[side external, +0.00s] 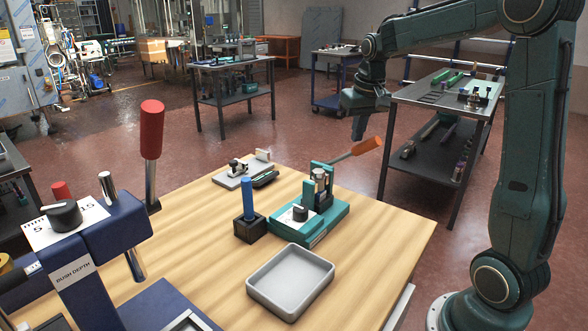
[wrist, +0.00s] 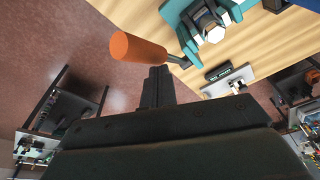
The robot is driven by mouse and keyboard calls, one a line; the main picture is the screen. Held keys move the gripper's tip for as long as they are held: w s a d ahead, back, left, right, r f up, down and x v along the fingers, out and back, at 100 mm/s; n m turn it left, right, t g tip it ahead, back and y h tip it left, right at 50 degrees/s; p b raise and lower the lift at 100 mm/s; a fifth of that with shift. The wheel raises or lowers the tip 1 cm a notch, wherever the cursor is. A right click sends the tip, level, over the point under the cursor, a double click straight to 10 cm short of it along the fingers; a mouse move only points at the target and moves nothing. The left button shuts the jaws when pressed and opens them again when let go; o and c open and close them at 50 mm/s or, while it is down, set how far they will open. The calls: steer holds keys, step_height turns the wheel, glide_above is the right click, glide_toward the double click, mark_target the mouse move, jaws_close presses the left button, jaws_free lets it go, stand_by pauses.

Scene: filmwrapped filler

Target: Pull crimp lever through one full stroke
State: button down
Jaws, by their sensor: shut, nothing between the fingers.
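The crimp lever has an orange handle (side external: 366,146) on a metal rod. It rises to the right from the teal crimp press (side external: 312,217) on the wooden bench. In the wrist view the orange handle (wrist: 140,48) lies just past my fingertips, with part of the teal press (wrist: 190,18) at the top. My gripper (side external: 358,136) is above and beside the handle's outer end, fingers pointing down. It is shut and empty, and its dark fingers (wrist: 158,72) show together in the wrist view. Fingers and handle look close, but I cannot tell whether they touch.
A grey tray (side external: 291,281) is on the bench in front of the press. A blue-handled tool (side external: 248,197) stands in a black block (side external: 249,228) left of it. A pale fixture plate (side external: 232,180) lies behind. A blue machine with a red-handled lever (side external: 151,131) fills the left.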

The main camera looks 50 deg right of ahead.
mark_target(366, 141)
steer(key=shift+s+f, duration=0.2)
steer(key=shift+s, duration=0.05)
steer(key=shift+f, duration=0.1)
stand_by(0.3)
steer(key=shift+s+f, duration=0.65)
steer(key=shift+s, duration=0.1)
steer(key=shift+s+f, duration=0.65)
steer(key=shift+f, duration=0.2)
steer(key=shift+s+f, duration=0.1)
steer(key=shift+f, duration=0.05)
stand_by(0.4)
